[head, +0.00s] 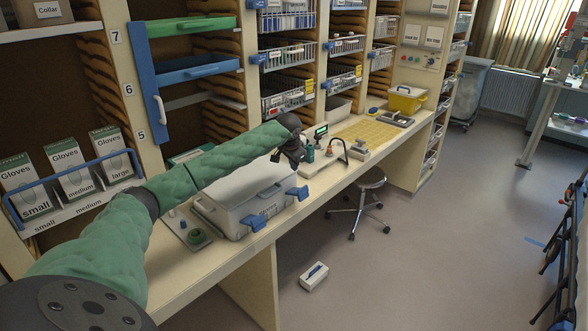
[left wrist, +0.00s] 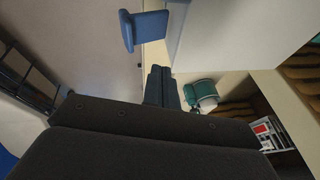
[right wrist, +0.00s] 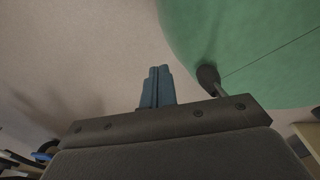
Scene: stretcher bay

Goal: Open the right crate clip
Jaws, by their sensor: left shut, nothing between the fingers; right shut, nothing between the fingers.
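The grey crate (head: 228,215) with a pale lid stands on the counter. Its right blue clip (head: 298,193) and left blue clip (head: 253,222) are on the front side; both seem to stick out, but their exact position is hard to tell. My left gripper (head: 275,157) is shut and empty, above the crate's far right end, apart from the clips. In the left wrist view its closed fingers (left wrist: 160,85) point past a blue clip (left wrist: 147,30), probably the right one, beside the pale crate. My right gripper (right wrist: 157,88) is shut and empty over bare floor, outside the head view.
A small green-screened device (head: 321,131) and a pale board (head: 322,167) stand right of the crate. A stool (head: 365,195) and a white box (head: 314,276) stand on the floor. Floor before the counter is mostly clear.

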